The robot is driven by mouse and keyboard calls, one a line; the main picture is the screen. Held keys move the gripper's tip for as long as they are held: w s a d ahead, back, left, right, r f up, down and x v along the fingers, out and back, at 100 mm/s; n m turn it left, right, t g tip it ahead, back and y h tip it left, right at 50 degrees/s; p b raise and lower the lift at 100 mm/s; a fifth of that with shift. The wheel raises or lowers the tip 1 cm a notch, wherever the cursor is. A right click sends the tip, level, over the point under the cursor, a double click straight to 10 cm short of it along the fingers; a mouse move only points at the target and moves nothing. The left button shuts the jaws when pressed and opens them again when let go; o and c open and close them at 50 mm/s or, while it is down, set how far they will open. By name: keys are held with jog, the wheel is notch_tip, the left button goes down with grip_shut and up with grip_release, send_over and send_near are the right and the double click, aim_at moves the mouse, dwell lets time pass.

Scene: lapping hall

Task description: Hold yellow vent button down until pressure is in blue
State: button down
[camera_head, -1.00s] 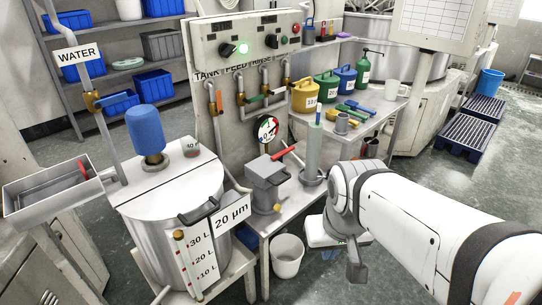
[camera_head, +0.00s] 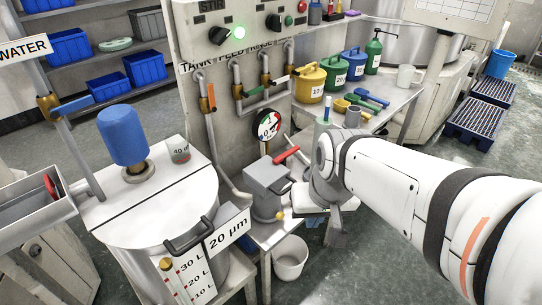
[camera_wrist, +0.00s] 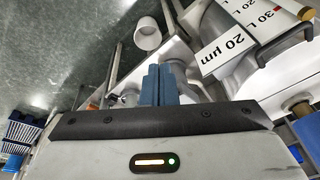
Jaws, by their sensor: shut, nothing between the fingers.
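A small yellow button (camera_head: 280,215) sits low on the front of a grey box-shaped unit (camera_head: 267,188) on the bench. I cannot make out the yellow button in the wrist view.
The steel tank (camera_head: 150,215) with a 20 µm sign (camera_head: 228,230) stands left of the unit. A red-handled lever (camera_head: 286,155) is above the unit. A white bucket (camera_head: 290,258) stands on the floor below. Coloured cans (camera_head: 310,85) line the bench behind.

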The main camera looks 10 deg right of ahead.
jog(key=w+a+f+m+t+y+b, duration=0.1)
jog(key=w+a+f+m+y+b, duration=0.2)
jog(key=w+f+m+b, duration=0.55)
jog(key=w+d+f+m+t+b, duration=0.1)
jog(key=w+d+f+m+b, duration=0.1)
jog(key=w+f, duration=0.4)
jog(key=w+d+f+m+t+h+b, duration=0.1)
jog(key=w+d+f+m+b, duration=0.1)
jog(key=f, duration=0.7)
jog(key=w+d+m, duration=0.1)
jog(key=w+d, duration=0.1)
jog(key=w, duration=0.1)
jog(key=shift+w+d+t, duration=0.25)
jog(key=shift+w+t, duration=0.1)
jog(key=shift+t, duration=0.05)
